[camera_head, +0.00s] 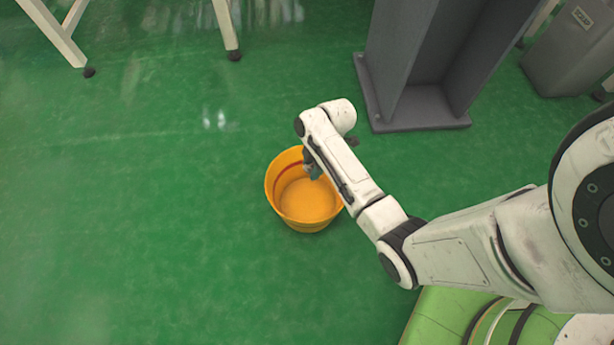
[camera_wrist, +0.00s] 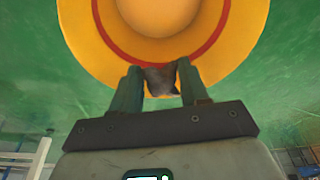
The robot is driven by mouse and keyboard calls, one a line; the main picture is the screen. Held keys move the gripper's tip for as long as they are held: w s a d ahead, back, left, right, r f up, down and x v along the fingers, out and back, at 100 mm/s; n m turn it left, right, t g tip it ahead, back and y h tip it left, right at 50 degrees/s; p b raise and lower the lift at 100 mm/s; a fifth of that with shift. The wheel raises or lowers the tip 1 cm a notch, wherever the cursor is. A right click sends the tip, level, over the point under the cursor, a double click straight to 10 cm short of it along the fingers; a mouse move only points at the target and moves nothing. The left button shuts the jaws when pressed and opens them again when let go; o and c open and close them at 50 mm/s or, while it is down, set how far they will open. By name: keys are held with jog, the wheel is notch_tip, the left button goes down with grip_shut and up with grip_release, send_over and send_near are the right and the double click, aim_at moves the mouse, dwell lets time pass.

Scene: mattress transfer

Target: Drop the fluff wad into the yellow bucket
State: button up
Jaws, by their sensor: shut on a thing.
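The yellow bucket (camera_head: 305,220) stands upright on the green floor, its open top facing up and its inside looking empty in the head view. In the wrist view the bucket (camera_wrist: 85,45) fills the top, with a red band inside its rim. My gripper (camera_wrist: 160,80) is shut on the fluff wad (camera_wrist: 163,79), a small grey-brown lump between the two fingertips. In the head view my gripper (camera_head: 313,172) is over the bucket's upper right part, mostly hidden by my arm. The wad cannot be made out clearly there.
A grey metal frame (camera_head: 420,105) stands on the floor behind my arm. A grey bin (camera_head: 570,55) is at the upper right. White table legs (camera_head: 228,25) are at the upper left. The green floor left of the bucket is clear.

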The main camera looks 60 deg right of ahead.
notch_tip(320, 180, down, 5)
jog(key=b, duration=0.4)
jog(key=shift+r, duration=0.1)
jog(key=o, duration=1.1)
jog(key=shift+r, duration=0.1)
jog(key=p+v, duration=0.5)
jog(key=v, duration=0.5)
jog(key=shift+d+r+p, duration=0.15)
jog(key=shift+r+p, duration=0.15)
